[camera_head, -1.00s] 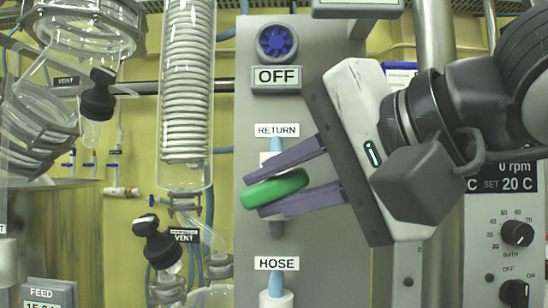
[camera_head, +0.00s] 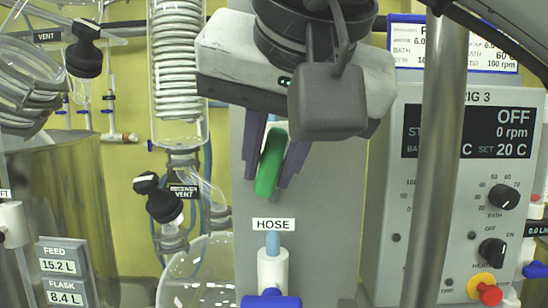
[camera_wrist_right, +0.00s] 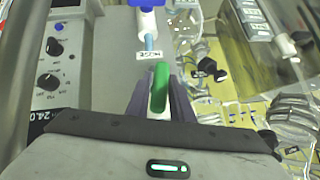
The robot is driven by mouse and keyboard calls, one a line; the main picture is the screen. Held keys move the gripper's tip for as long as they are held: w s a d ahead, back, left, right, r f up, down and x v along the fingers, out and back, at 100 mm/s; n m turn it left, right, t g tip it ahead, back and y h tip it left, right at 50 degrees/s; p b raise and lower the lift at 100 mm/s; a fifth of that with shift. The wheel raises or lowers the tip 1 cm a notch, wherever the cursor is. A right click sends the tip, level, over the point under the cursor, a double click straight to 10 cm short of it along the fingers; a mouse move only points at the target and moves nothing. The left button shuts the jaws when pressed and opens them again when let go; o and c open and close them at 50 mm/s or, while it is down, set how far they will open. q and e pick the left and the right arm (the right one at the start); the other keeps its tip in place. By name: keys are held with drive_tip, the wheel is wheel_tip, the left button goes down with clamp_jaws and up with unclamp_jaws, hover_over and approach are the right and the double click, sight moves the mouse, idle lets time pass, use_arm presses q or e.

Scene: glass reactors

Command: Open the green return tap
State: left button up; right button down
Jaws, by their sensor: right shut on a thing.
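The green return tap handle (camera_head: 270,163) is between the two purple fingers of my right gripper (camera_head: 270,165) in the head view. The handle now stands close to upright, slightly tilted. My right gripper is shut on it, reaching down from above. In the right wrist view the green handle (camera_wrist_right: 160,87) also sits between the fingers (camera_wrist_right: 160,95). The gripper body hides the RETURN label and most of the valve body behind the handle. My left gripper is not in view.
Below is the HOSE label (camera_head: 273,225) with a white valve and blue handle (camera_head: 270,300). A control box (camera_head: 460,180) with knobs and a red button stands right, behind a metal post (camera_head: 440,170). Glassware with black VENT taps (camera_head: 160,200) is left.

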drive_tip(key=shift+n+h, duration=0.5)
drive_tip(key=shift+h, duration=0.4)
drive_tip(key=shift+r, duration=0.1)
drive_tip(key=c, duration=1.6)
unclamp_jaws()
drive_tip(key=shift+c, duration=0.2)
